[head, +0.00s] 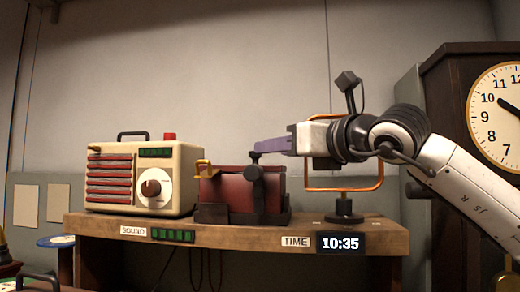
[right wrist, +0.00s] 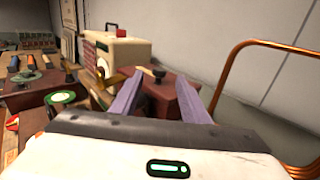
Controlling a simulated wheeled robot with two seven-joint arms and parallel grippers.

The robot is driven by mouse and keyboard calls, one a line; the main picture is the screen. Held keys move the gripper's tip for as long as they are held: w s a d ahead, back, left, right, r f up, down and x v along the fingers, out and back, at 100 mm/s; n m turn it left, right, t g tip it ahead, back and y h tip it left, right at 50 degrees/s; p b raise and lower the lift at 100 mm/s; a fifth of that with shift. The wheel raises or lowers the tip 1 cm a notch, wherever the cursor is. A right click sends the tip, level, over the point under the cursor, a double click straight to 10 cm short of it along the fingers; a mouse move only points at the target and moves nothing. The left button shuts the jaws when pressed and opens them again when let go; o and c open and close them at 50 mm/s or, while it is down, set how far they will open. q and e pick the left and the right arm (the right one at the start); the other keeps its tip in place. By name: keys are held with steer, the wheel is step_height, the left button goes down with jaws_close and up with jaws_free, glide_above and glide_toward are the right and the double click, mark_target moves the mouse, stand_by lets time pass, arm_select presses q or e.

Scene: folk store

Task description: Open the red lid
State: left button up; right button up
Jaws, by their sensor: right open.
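A dark red box with a red lid (head: 226,188) sits on the wooden shelf, in a black stand. A black knob or bracket (head: 255,170) stands at its front, and a brass piece (head: 203,169) is at its left top. The lid looks closed. My right gripper (head: 258,147) reaches in from the right, its purple fingers just above the box's top by the black knob. In the right wrist view the fingers are spread and empty, with the red box (right wrist: 178,98) beyond and the black knob (right wrist: 158,76) between the fingertips. My left gripper is not in view.
A cream radio (head: 155,188) with a red button stands left of the box. An orange wire frame (head: 343,189) on a black base stands to the right, close around my right wrist. A dark clock cabinet (head: 450,100) is at far right. The shelf (head: 250,232) bears a 10:35 display.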

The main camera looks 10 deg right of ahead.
steer(key=p+x, duration=0.1)
steer(key=x, duration=0.5)
steer(key=shift+w+a+f+p, duration=0.1)
steer(key=shift+w+a+p, duration=0.05)
steer(key=shift+w+p, duration=0.2)
steer(key=shift+c, duration=0.3)
jaws_close()
